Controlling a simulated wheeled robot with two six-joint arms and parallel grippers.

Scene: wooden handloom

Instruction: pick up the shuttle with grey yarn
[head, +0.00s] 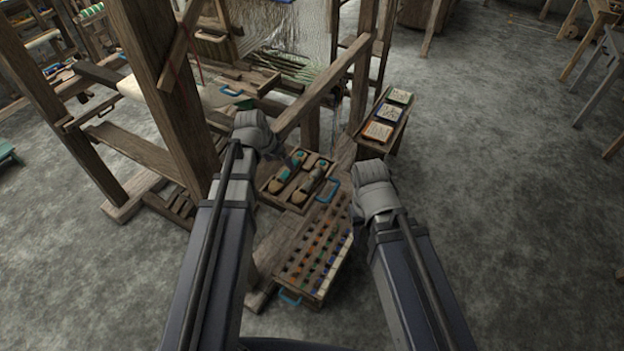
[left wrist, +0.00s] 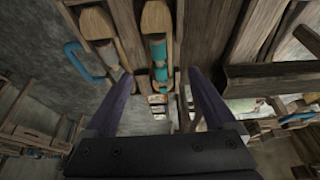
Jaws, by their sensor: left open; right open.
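A wooden tray (head: 273,187) holds two boat-shaped wooden shuttles side by side. The shuttle with grey yarn (head: 307,187) lies on the right, nearer the blue handle; it also shows at the upper left of the left wrist view (left wrist: 97,22). The other shuttle (head: 284,174) has teal yarn, and it shows in the left wrist view (left wrist: 157,20). My left gripper (left wrist: 160,73) is open and empty, and its fingers frame the teal shuttle's end rather than the grey one. My right arm's grey wrist (head: 373,190) is right of the tray; its fingers are hidden.
The loom's thick posts (head: 165,90) and a slanting beam (head: 325,85) stand close to my left wrist. A rack of colored bobbins (head: 318,250) lies in front of the tray. A bench with cards (head: 379,130) stands behind. Open floor (head: 510,230) is at right.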

